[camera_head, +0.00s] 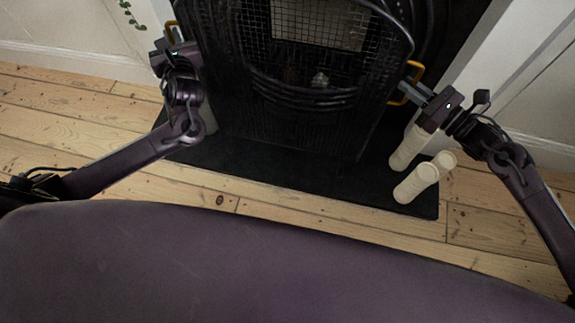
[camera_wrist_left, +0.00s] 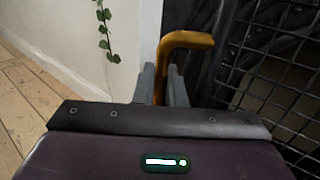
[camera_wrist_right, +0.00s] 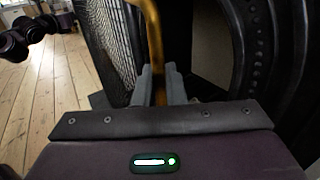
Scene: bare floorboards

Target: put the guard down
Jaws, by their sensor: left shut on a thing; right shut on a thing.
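The guard (camera_head: 310,45) is a black mesh fire screen with a brass-coloured handle on each side. It stands upright in front of the fireplace, above or on the dark hearth; whether its bottom touches the hearth I cannot tell. My left gripper (camera_head: 172,36) is shut on the left handle (camera_wrist_left: 188,40), seen in the left wrist view between the grey fingers (camera_wrist_left: 161,86). My right gripper (camera_head: 407,88) is shut on the right handle (camera_head: 417,73), which also shows between the fingers in the right wrist view (camera_wrist_right: 155,40).
The black hearth (camera_head: 240,158) lies on bare floorboards (camera_head: 85,112). Several cream candles (camera_head: 417,182) stand on its right end, close below my right gripper. A white wall (camera_head: 70,22) with a trailing plant (camera_head: 131,14) is at the left.

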